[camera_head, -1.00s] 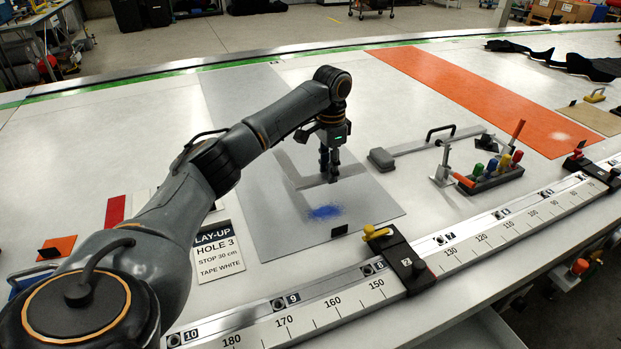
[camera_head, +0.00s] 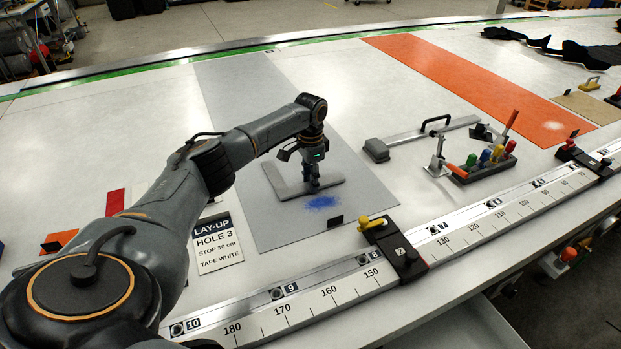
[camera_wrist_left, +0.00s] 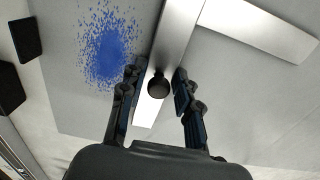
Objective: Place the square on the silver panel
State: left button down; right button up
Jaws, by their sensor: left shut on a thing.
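The square (camera_head: 272,179) is a flat, silver-grey L-shaped piece. It is over the silver panel (camera_head: 228,87), a long grey strip across the white table, just behind a blue speckled patch (camera_head: 321,202). My left gripper (camera_head: 311,187) points down and is shut on the square near a black knob. In the left wrist view the knob (camera_wrist_left: 159,86) is between the fingers, and the square (camera_wrist_left: 179,42) extends beyond them. The square looks level and very near the panel; I cannot tell whether it touches. My right gripper is not in view.
A ruled rail (camera_head: 330,295) with a black stop (camera_head: 402,250) runs along the front. A lay-up card (camera_head: 216,243) lies left of the panel.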

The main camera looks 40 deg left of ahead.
pick_arm(q)
jog(key=c, duration=1)
grip_release()
jog(key=shift+o, duration=0.2)
notch_tip(320, 180, up, 12)
jog(key=b, duration=0.2)
